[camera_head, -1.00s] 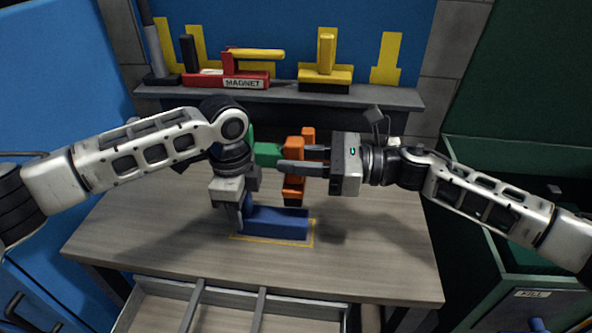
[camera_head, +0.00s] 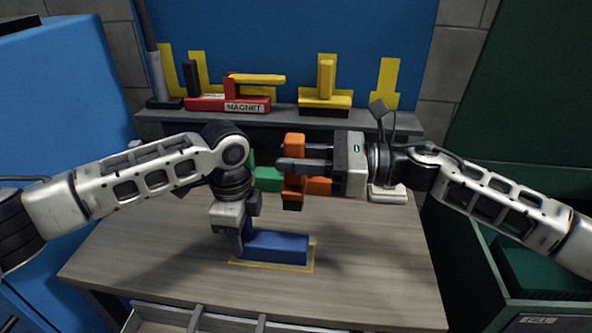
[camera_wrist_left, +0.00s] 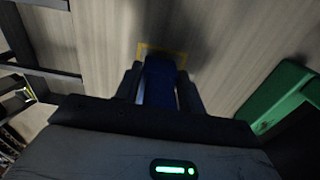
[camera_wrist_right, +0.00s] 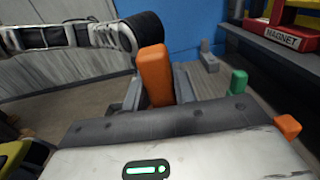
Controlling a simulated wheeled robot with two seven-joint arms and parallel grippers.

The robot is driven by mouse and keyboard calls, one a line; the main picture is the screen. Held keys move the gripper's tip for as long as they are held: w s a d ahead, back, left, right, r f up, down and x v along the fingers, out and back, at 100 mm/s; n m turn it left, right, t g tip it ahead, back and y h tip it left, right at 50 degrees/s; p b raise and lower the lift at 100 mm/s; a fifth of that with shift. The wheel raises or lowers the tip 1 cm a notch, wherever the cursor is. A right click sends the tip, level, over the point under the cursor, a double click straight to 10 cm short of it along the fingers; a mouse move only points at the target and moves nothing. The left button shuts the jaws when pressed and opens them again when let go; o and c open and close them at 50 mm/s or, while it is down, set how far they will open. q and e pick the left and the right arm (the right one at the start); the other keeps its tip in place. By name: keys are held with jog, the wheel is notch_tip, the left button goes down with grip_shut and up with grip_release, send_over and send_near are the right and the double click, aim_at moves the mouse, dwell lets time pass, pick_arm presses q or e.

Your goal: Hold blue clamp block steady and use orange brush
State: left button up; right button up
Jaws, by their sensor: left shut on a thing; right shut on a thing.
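The blue clamp block (camera_head: 275,247) rests on the table inside a yellow outline. My left gripper (camera_head: 240,225) points down and is shut on the block's upright part at its left end. The block also shows between the fingers in the left wrist view (camera_wrist_left: 160,82). My right gripper (camera_head: 305,160) is shut on the orange brush (camera_head: 294,146) and holds it in the air, above and behind the block, apart from it. The brush stands between the fingers in the right wrist view (camera_wrist_right: 154,75). Its dark lower end (camera_head: 292,203) points down.
A shelf (camera_head: 285,112) at the back holds a red magnet tool (camera_head: 228,104) and a yellow tool (camera_head: 325,98). An open drawer (camera_head: 230,323) is at the front. The table's right part is clear.

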pick_arm(q)
jog(key=o, duration=1.3)
jog(key=shift+c, duration=0.2)
jog(key=shift+r, duration=0.1)
notch_tip(320, 180, up, 12)
jog(key=shift+f, duration=0.1)
jog(key=shift+s, duration=0.1)
